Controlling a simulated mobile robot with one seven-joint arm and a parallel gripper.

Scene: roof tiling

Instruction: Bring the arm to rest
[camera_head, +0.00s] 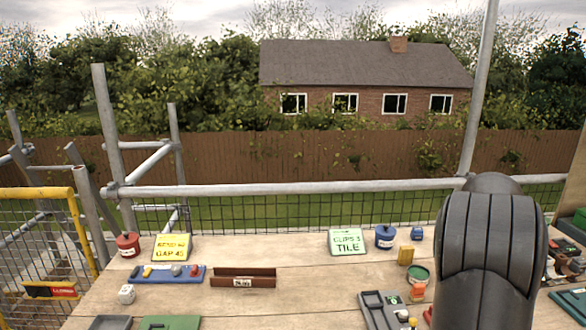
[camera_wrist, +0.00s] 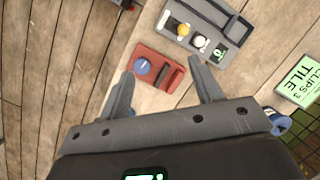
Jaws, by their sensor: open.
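My gripper (camera_wrist: 160,85) is open in the wrist view, with nothing between its two fingers. It hangs over a wooden deck, and a small red tray (camera_wrist: 172,82) with a blue round piece (camera_wrist: 142,66) lies below and just beyond the fingertips. A little blue shows beside the left finger, mostly hidden. In the head view my dark arm (camera_head: 485,250) stands bent at the right and covers part of the deck; the gripper itself is hidden there.
A grey tray (camera_wrist: 238,28) holds small yellow, white and green pieces. The green "CLIPS 3 TILE" sign (camera_head: 346,242), yellow sign (camera_head: 172,247), red pot (camera_head: 128,244), blue pot (camera_head: 385,237), blue tray (camera_head: 140,275) and brown holder (camera_head: 225,278) stand on the deck (camera_head: 300,300). A scaffold rail (camera_head: 290,188) runs behind.

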